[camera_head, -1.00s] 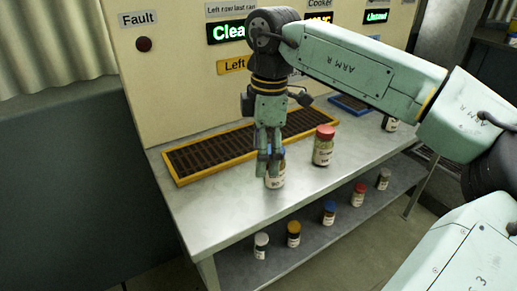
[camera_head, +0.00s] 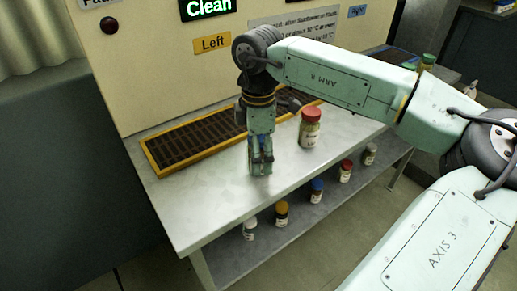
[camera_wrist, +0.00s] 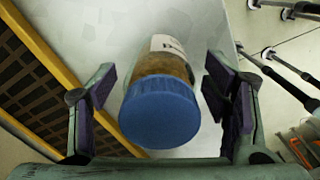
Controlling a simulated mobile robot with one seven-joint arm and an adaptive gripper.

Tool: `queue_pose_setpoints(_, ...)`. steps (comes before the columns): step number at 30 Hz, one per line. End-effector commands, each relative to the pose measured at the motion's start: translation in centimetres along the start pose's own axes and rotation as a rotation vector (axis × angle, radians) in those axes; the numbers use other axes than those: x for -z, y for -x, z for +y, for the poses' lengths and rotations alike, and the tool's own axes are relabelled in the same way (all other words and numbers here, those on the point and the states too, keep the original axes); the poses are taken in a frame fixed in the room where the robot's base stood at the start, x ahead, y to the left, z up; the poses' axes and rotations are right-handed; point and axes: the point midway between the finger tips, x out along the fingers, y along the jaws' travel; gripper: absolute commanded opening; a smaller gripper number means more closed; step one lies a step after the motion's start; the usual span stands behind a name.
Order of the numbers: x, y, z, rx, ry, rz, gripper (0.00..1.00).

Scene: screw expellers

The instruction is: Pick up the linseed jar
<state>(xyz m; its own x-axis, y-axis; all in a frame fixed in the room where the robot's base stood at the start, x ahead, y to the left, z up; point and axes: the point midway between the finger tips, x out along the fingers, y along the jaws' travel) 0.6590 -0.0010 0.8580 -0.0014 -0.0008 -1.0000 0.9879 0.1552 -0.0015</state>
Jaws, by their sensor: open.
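A jar with a blue lid (camera_wrist: 160,110) stands on the metal bench top (camera_wrist: 150,18). In the wrist view it sits between the open fingers of my gripper (camera_wrist: 160,88), with a gap on each side. Its brown contents and part of a white label show; I cannot read the name, so I cannot confirm it is linseed. In the head view my gripper (camera_head: 261,165) points down over the bench and hides nearly all of this jar.
A red-lidded jar (camera_head: 310,128) stands close to the right of my gripper. A yellow-framed dark grate (camera_head: 190,143) lies behind to the left. Several small jars, one blue-lidded (camera_head: 317,190), stand on the lower shelf. Green-lidded jars (camera_head: 428,62) are at the back right. Bare bench lies in front.

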Motion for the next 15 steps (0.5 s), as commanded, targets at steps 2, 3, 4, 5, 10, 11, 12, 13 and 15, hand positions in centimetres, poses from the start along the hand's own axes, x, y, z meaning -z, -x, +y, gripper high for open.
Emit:
queue_pose_setpoints(2,0.1,-1.0,-0.1,0.002,0.003,0.003,0.69)
queue_pose_setpoints(3,0.1,-1.5,-0.1,0.001,0.001,0.002,0.69)
queue_pose_setpoints(4,0.1,-1.9,-0.1,0.001,0.001,0.003,0.69)
queue_pose_setpoints(5,0.1,-2.1,-0.1,0.001,0.001,0.002,0.69)
queue_pose_setpoints(10,0.1,-2.6,0.0,-0.001,0.001,0.000,0.69)
queue_pose_setpoints(11,0.1,-2.6,0.0,-0.001,0.001,0.000,0.69)
queue_pose_setpoints(12,0.1,-2.6,0.0,-0.001,0.001,0.000,0.69)
queue_pose_setpoints(13,0.1,-2.6,0.0,-0.001,0.001,0.000,0.69)
queue_pose_setpoints(15,0.1,-2.6,0.0,-0.001,0.001,0.000,0.66)
